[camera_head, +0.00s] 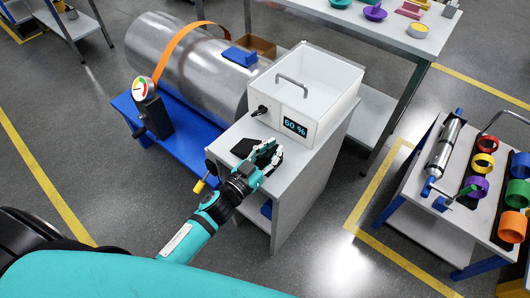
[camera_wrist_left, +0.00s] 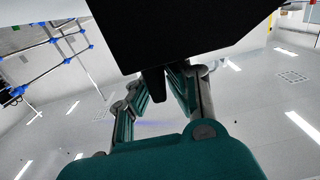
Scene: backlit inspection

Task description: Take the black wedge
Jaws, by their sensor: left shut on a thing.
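The black wedge (camera_head: 244,147) is at the top of the grey cabinet, just left of my left gripper's fingers. My left gripper (camera_head: 266,155) is over the cabinet top and shut on the wedge. In the left wrist view the wedge (camera_wrist_left: 185,30) fills the top middle as a large dark shape, with the fingers of my left gripper (camera_wrist_left: 160,90) reaching up to it. Its contact with the cabinet top cannot be made out. My right gripper is in neither view.
A white box with a handle and a "60 %" display (camera_head: 295,127) stands behind the gripper on the grey cabinet (camera_head: 300,185). A metal cylinder (camera_head: 180,60) lies on a blue stand with a gauge (camera_head: 140,88). A cart with colored rings (camera_head: 484,161) stands at right.

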